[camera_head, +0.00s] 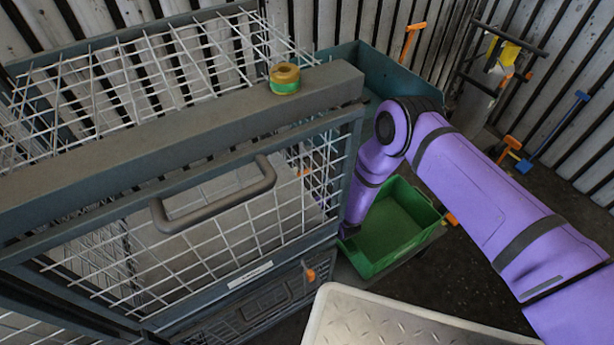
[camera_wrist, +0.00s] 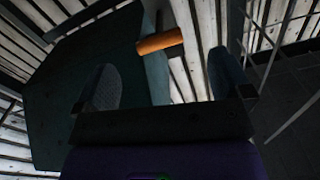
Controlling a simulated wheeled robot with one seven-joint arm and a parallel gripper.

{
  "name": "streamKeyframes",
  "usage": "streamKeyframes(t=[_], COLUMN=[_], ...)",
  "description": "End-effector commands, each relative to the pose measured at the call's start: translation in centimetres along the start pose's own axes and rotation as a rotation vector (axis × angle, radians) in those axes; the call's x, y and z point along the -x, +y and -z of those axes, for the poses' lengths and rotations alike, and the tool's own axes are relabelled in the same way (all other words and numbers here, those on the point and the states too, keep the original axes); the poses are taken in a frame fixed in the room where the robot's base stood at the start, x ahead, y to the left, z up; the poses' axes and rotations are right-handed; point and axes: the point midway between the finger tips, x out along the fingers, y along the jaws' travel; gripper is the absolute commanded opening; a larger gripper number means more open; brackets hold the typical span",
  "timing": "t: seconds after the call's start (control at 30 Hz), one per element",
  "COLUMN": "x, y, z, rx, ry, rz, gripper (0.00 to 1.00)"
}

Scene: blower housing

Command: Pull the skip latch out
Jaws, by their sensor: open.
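In the wrist view an orange cylindrical handle (camera_wrist: 160,41) sits at the edge of a dark teal panel (camera_wrist: 95,50), beyond my fingertips. It looks like the skip latch, but I cannot be sure. My gripper (camera_wrist: 163,85) is open, with one finger on each side and nothing between them. The handle is ahead of the gap and apart from both fingers. In the head view the teal skip (camera_head: 385,75) stands behind my purple arm. My gripper is hidden there, low beside the cage post.
A wire-mesh cage (camera_head: 180,130) with a grey handle (camera_head: 215,195) fills the left. A tape roll (camera_head: 285,78) sits on its top beam. A green bin (camera_head: 390,225) is close to my forearm. A tread-plate surface (camera_head: 390,325) is in front. Orange-handled tools (camera_head: 510,145) lean at the right.

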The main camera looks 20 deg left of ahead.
Motion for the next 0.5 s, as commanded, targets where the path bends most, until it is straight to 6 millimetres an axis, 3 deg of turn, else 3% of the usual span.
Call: streamKeyframes(t=[0.2,0.5], x=[2.8,3.6], y=[0.0,0.0], z=[0.0,0.0], rx=[-0.001,0.000], ry=[-0.001,0.001], rz=[-0.001,0.000], gripper=[0.97,0.97])
